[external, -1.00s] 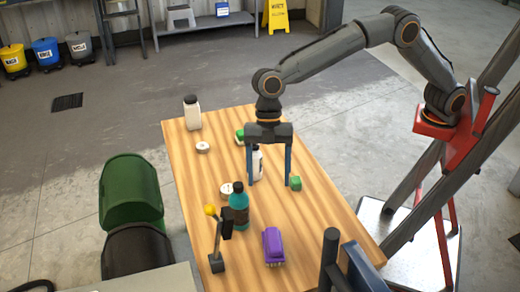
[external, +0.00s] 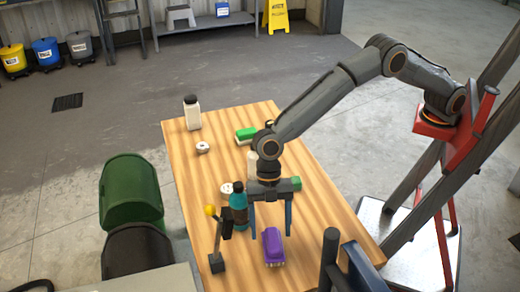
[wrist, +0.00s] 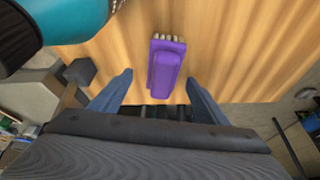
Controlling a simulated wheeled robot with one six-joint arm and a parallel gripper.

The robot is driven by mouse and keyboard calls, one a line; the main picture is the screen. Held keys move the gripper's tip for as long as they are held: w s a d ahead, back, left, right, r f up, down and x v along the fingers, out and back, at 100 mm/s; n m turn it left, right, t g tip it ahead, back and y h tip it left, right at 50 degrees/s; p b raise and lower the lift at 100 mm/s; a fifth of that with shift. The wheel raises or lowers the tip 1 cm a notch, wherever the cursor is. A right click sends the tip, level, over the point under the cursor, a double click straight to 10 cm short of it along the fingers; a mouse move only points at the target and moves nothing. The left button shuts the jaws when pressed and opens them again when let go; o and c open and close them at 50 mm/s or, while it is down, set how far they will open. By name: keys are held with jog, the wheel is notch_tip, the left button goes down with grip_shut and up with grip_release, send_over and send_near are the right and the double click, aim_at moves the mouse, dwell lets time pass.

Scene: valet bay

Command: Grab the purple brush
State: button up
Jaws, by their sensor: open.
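The purple brush (external: 272,246) lies on the wooden table near its front edge, with pale bristles showing along one end. In the wrist view the brush (wrist: 165,65) sits ahead of the gripper, roughly between the lines of the two blue fingers. My gripper (external: 271,232) is open and empty, pointing down above the table. In the external view its fingers stand to either side of the brush's far end. In the wrist view my gripper (wrist: 160,85) shows its fingers apart with nothing between their tips touching the brush.
A teal bottle with a dark cap (external: 239,207) stands close to the left finger. A green block (external: 295,184), green-topped brush (external: 246,134) and white bottle (external: 192,113) are farther back on the table (external: 190,165).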

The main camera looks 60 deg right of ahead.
aim_at(273, 236)
jog(key=x, duration=0.2)
jog(key=p+x, duration=0.1)
jog(key=x, duration=0.2)
jog(key=shift+s+f+p, duration=0.3)
jog(key=shift+s+p, duration=0.1)
jog(key=shift+c, duration=0.5)
jog(key=c, duration=1.1)
